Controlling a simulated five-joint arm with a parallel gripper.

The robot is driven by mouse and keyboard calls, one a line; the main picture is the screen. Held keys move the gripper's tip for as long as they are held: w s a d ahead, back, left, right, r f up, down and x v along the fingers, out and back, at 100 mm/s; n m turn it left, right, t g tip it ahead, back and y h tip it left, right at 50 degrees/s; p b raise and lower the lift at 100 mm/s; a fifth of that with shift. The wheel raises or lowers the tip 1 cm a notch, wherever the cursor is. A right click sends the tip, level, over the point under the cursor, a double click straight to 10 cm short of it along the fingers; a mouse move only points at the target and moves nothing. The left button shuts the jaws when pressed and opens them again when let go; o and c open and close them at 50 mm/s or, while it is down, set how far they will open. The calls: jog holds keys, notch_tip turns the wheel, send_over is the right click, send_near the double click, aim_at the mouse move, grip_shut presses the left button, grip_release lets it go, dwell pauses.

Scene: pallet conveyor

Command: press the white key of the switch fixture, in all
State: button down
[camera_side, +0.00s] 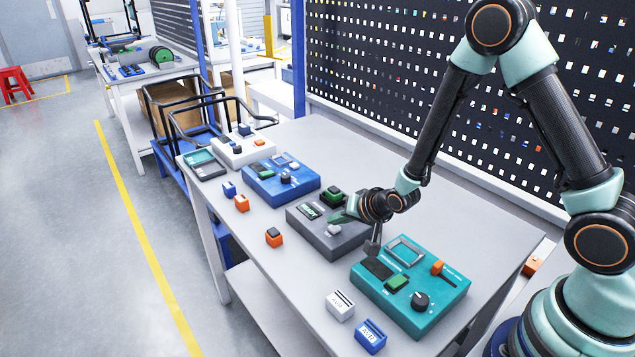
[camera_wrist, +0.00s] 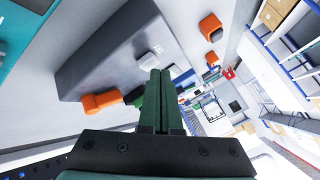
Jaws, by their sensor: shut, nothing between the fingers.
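The switch fixture is a dark grey box (camera_side: 312,232) in the middle of the table in the side view; it fills the upper middle of the wrist view (camera_wrist: 105,50). Its white key (camera_side: 334,230) sits on the top near the front side. In the wrist view a pale key (camera_wrist: 148,61) shows just above the fingertips. My gripper (camera_side: 340,216) is shut and empty, its green fingers just over the fixture top beside the white key. In the wrist view the shut fingertips (camera_wrist: 160,73) appear close to the key; I cannot tell whether they touch it.
A teal box (camera_side: 415,305) with knob and keys stands nearer the camera, and a blue box (camera_side: 275,188) stands beyond. Small orange, blue and white blocks lie along the left table edge. A perforated panel (camera_side: 430,110) rises behind the table.

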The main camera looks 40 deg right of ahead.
jog(key=shift+f, duration=0.5)
dwell(0.4)
jog(key=shift+r, duration=0.95)
jog(key=shift+r, duration=2.55)
